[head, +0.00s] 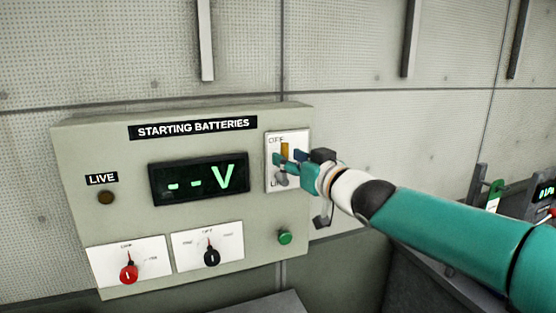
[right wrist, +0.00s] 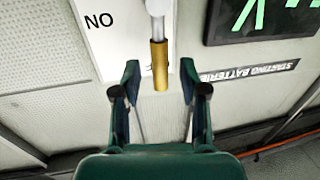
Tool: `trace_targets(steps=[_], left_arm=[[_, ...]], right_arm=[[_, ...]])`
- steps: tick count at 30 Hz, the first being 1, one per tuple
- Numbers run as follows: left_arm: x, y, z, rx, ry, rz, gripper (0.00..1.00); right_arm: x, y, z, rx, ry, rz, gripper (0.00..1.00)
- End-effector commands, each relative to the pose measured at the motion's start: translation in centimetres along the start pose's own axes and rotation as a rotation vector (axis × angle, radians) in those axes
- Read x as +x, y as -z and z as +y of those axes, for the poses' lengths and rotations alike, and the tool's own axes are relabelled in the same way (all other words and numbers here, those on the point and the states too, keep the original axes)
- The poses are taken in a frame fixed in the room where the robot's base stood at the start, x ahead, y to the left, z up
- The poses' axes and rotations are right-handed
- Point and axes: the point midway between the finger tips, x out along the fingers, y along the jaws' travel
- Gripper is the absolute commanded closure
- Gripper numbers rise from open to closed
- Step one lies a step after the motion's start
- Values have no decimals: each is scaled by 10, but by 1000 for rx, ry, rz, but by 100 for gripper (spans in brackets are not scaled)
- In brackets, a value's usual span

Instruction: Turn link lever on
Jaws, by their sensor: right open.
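The link lever (head: 284,150) has a brass-yellow handle and stands on a white plate (head: 272,180) at the right of the grey battery panel. Its handle points up, towards the letters that read OFF. My right gripper (head: 289,158) is at the plate, with its fingers around the lever area and hiding part of it. In the right wrist view, the brass handle (right wrist: 159,65) on its silver shaft lies between the two open fingers of my gripper (right wrist: 160,76), with a gap on each side. My left gripper is not in view.
The panel (head: 135,225) also carries a dark display (head: 199,178) with green marks, a red knob (head: 128,273), a black knob (head: 212,257) and a green button (head: 285,237) below the lever plate. More equipment (head: 540,200) stands at the far right.

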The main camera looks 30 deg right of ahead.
Motion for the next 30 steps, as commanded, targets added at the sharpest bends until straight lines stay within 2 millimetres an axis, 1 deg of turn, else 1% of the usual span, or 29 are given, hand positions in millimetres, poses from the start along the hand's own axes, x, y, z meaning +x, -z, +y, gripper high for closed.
trace_targets(steps=[1,3,6,10,17,18,20,25,26,30], left_arm=[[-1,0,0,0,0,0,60],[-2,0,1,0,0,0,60],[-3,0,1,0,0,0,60],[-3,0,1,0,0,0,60],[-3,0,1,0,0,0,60],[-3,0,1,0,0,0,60],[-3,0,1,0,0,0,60],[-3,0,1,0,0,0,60],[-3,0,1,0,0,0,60],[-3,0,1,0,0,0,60]], right_arm=[[9,0,0,2,1,-2,57],[17,0,0,1,1,-2,57],[25,0,0,2,0,-1,57],[29,0,0,1,0,0,57],[29,0,0,1,0,0,57],[29,0,0,1,0,0,60],[29,0,0,1,-1,0,70],[29,0,0,1,-1,0,98],[29,0,0,1,0,0,100],[29,0,0,1,0,0,100]])
